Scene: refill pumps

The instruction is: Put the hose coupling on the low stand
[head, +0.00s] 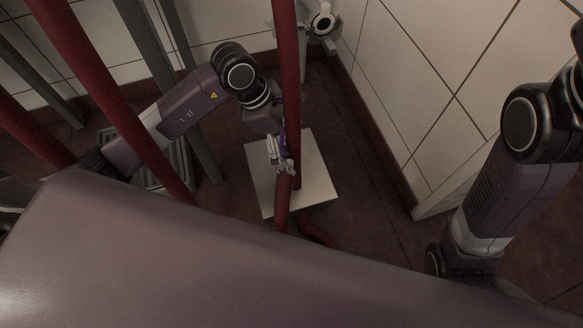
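The low stand appears to be the pale square plate (316,160) near the floor, in the middle of the head view. My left gripper (281,160) is over it, pointing down, beside a red vertical pipe. A red hose length (283,205) runs down from just below the gripper's fingers, across the plate's front edge. I cannot make out the hose coupling; the fingers, a purple part and the pipe crowd that spot. Whether the fingers are closed on anything is unclear. My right arm is at the right; its gripper is out of sight.
Thick red pipes (107,88) cross the view in front of my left arm, and one (286,60) stands close to the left gripper. A grey post (155,45) is behind. White tiled walls (440,80) close off the right. A red hose piece (318,235) lies on the dark floor.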

